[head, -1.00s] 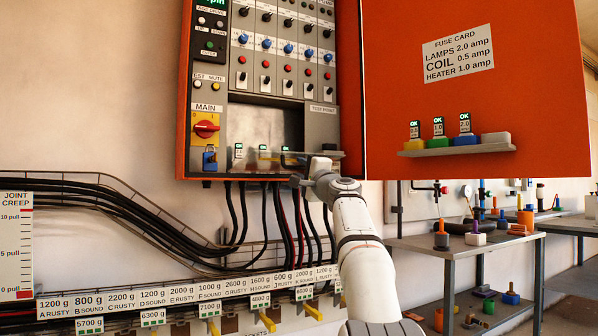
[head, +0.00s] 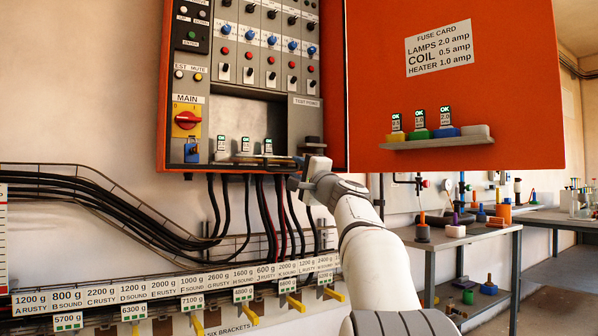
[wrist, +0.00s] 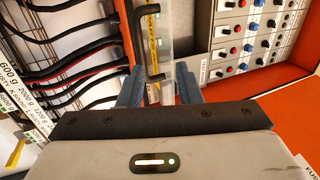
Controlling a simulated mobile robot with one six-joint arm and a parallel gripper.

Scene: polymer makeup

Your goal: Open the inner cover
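The inner cover is a clear panel with a yellow marked strip and a dark handle. In the head view the cover (head: 255,160) shows nearly edge-on, sticking out flat below the recess of the orange cabinet. In the wrist view the clear panel (wrist: 184,30) and the handle (wrist: 142,38) lie just beyond my gripper. My gripper (wrist: 158,85) has its two blue-grey fingers apart, with the handle's lower end showing between them. I cannot tell whether a finger touches the handle. In the head view my gripper (head: 300,175) is at the cover's right end.
Three small fuses with displays (head: 245,145) stand in the recess behind the cover. The open orange door (head: 500,90) is on the right, with a fuse shelf (head: 435,143). Black and red cables (head: 265,210) hang below the cabinet. A label rail (head: 170,288) runs along the wall beneath.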

